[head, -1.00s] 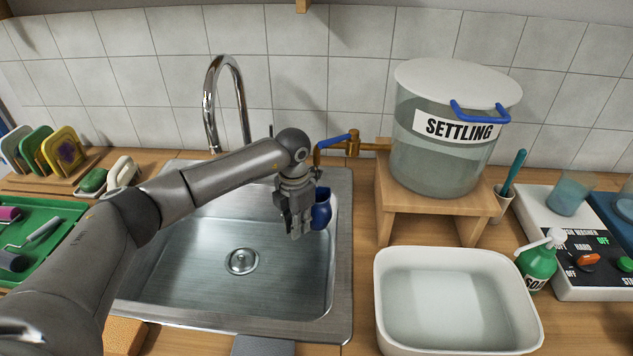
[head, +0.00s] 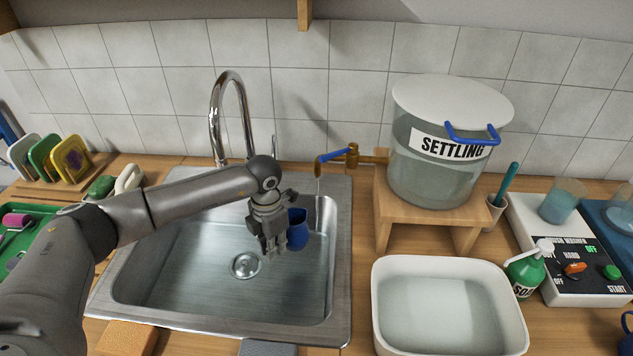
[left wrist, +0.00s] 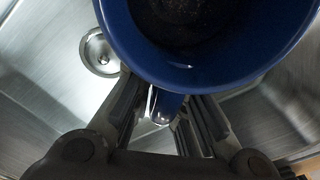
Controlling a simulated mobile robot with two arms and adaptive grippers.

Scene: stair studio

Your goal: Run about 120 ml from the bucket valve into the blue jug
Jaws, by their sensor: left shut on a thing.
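The blue jug (head: 298,232) is held upright over the right part of the sink. My left gripper (head: 272,243) is shut on its handle, which shows between the fingers in the left wrist view (left wrist: 166,106). The jug's inside looks dark there, and I cannot tell the level in it. The clear bucket (head: 432,168) marked SETTLING stands on a wooden stand. Its brass valve (head: 352,156) has a blue lever (head: 334,154) lying along the pipe. My right gripper is out of view.
The steel sink (head: 190,285) has a tall faucet (head: 214,120) at its back. A white basin of water (head: 378,310) and a green soap bottle (head: 526,272) stand at the right. A control panel (head: 575,270) is beyond. Sponges (head: 130,338) lie along the front edge.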

